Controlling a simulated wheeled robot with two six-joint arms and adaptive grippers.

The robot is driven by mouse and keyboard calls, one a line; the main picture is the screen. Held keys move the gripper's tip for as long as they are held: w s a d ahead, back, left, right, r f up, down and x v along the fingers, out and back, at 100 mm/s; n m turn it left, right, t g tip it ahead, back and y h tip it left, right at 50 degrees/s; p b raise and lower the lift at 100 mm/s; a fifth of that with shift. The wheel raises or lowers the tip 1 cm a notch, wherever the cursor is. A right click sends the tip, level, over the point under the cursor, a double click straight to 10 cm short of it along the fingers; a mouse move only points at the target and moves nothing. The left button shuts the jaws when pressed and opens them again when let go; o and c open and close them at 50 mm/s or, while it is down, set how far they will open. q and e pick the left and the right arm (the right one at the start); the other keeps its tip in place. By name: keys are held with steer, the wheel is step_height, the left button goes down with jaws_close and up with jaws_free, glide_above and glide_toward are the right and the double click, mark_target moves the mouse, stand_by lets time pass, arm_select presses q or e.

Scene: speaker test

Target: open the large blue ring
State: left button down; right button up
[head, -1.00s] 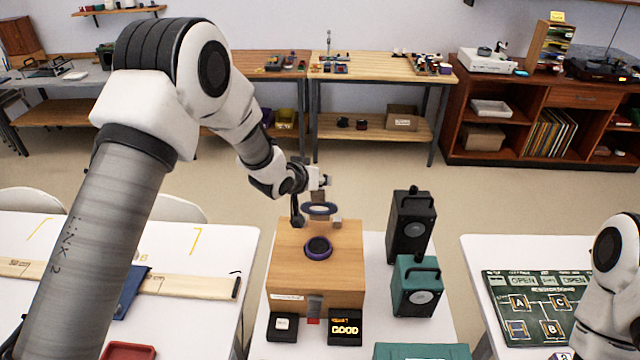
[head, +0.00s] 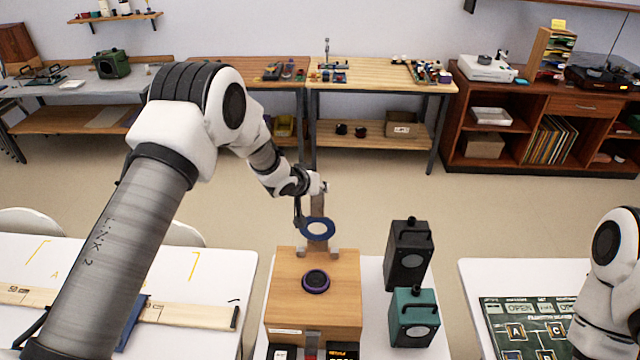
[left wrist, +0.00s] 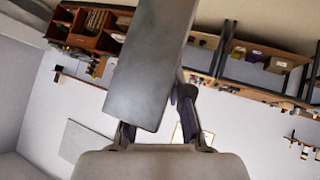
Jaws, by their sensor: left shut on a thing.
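The large blue ring (head: 318,229) stands raised and tilted above the back edge of a wooden box (head: 285,300), near two small grey brackets (head: 335,252). A grey-brown strip (head: 318,202) rises from it. My left gripper (head: 302,205) is beside the strip and the ring's left edge, shut on the ring piece; the exact contact is hard to see. In the left wrist view a broad grey plate (left wrist: 150,70) runs down between the fingers (left wrist: 160,125) of my left gripper. A dark disc with a purple rim (head: 316,281) sits on the box top. My right gripper is out of view.
A black speaker (head: 408,255) and a teal speaker (head: 413,318) stand right of the box. A green board (head: 525,325) lies on the right table. A wooden rail (head: 190,312) lies on the left table. Floor gaps separate the tables.

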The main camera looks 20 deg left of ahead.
arm_select(q)
steer(key=shift+s+f, duration=0.5)
steer(key=shift+f, duration=0.25)
steer(key=c, duration=1)
jaws_free()
steer(key=shift+a+r, duration=0.1)
